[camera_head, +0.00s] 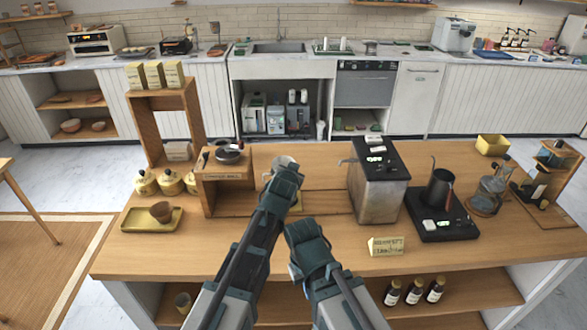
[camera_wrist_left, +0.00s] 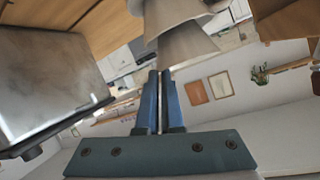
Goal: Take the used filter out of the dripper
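A pale cone-shaped piece (camera_wrist_left: 188,42), with another pale rim above it, lies just beyond the fingertips in the left wrist view. I cannot tell which part is dripper and which is filter. In the head view a pale rounded piece (camera_head: 284,161) shows just behind my left gripper (camera_head: 285,172), which hides most of it. In the wrist view the left gripper (camera_wrist_left: 160,74) has its fingers nearly together, with a thin gap, its tips close to the cone's edge. No held thing is clear. My right gripper (camera_head: 303,228) is lower, near the counter's middle; its fingers are hidden.
A yellow tray (camera_head: 137,224) with a brown cup-shaped item (camera_head: 161,212) is on the left. A wooden stand (camera_head: 211,190), a metal machine (camera_head: 378,196), a black scale (camera_head: 458,226) with a dark kettle (camera_head: 439,190), and a card (camera_head: 386,246) occupy the counter. Its front middle-left is clear.

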